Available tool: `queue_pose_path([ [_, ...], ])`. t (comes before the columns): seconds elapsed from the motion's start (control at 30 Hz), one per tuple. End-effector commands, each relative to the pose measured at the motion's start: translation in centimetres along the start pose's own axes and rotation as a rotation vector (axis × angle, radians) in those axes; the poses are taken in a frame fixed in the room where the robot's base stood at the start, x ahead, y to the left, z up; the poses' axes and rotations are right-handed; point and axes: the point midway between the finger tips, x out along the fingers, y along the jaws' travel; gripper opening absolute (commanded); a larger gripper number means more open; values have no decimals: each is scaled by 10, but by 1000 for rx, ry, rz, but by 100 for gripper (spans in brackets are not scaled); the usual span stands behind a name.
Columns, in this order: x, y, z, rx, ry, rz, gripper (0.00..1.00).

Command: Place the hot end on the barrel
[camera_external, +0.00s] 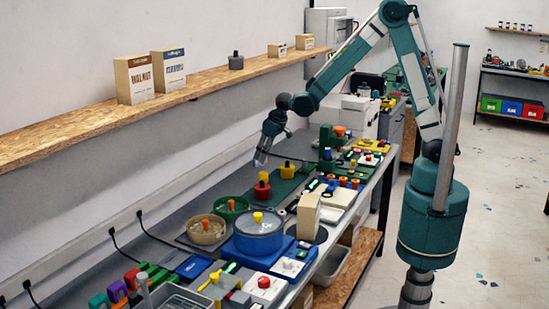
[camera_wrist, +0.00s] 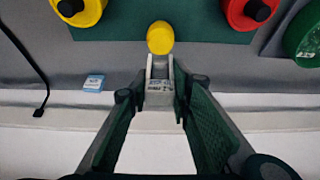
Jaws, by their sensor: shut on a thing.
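My gripper (camera_wrist: 161,92) is shut on a small grey block with printed marks (camera_wrist: 159,98), which I take to be the hot end. A rounded yellow piece (camera_wrist: 160,38) shows just beyond the block in the wrist view; whether it joins the block is unclear. In the external view my gripper (camera_external: 261,160) is above the bench, on the wall side of a yellow round part (camera_external: 287,171) and a red one (camera_external: 262,191). These yellow (camera_wrist: 80,10) and red (camera_wrist: 246,12) parts have black knobs and show at the wrist view's top edge. Which thing is the barrel is unclear.
A green mat (camera_wrist: 200,22) lies under the round parts. A green round container (camera_external: 231,208), a tan one (camera_external: 206,230) and a large blue one (camera_external: 259,236) stand nearer the external camera. A wall shelf (camera_external: 215,76) runs above the bench. A cable (camera_wrist: 42,75) hangs by the wall.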

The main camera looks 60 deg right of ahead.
Motion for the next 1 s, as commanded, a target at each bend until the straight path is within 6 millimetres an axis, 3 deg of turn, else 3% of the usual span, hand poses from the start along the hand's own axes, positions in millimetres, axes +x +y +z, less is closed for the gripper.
queue_pose_path([
  [0.27,6,0,2,0,0,0,9],
  [0.63,36,0,15,0,0,0,9],
  [1.0,39,0,16,0,0,0,9],
])
